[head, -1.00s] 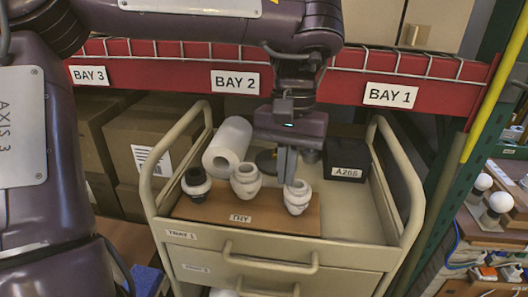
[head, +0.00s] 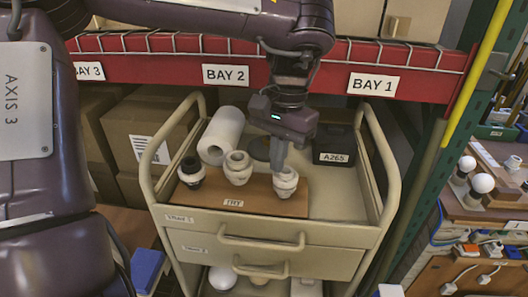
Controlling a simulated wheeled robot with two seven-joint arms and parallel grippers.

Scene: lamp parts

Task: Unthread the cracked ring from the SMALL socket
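Three sockets stand in a row on a brown board (head: 225,202) on top of the cart. The left one is a black socket (head: 190,182) with a white ring around it. The middle one is a white socket (head: 238,178), and the right one is a white socket (head: 285,190) with a ring around its upper part. I cannot make out a crack or a size label. My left gripper (head: 277,166) points down at the right socket, its fingertips at the socket's top left edge. Whether the fingers touch or grip it is unclear. My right gripper is out of view.
The cart's raised side rails (head: 385,165) flank the top. A red shelf beam (head: 425,84) crosses behind.

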